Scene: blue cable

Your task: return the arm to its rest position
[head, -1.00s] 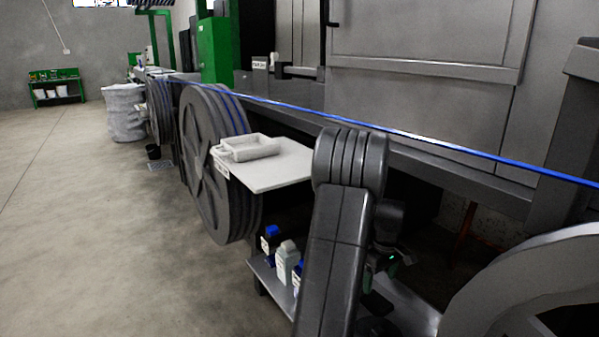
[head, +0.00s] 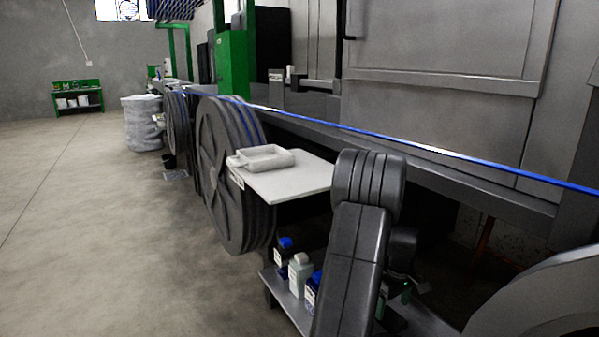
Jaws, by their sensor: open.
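My arm (head: 352,255) is folded in the lower right of the head view, with its dark grey elbow joint at the top. Part of my wrist (head: 402,250) shows behind the forearm, low and in shadow. The fingers of my gripper cannot be made out; they are hidden behind the arm or out of the picture. The blue cable (head: 437,150) runs taut across the view, from the far reels to the right edge, above and behind my arm.
A white shelf (head: 300,187) with a white tray (head: 265,158) stands left of my arm. Below, a low grey shelf (head: 287,297) holds several bottles (head: 300,268). Big dark reels (head: 228,175) stand beside it. The concrete floor (head: 100,220) at left is clear.

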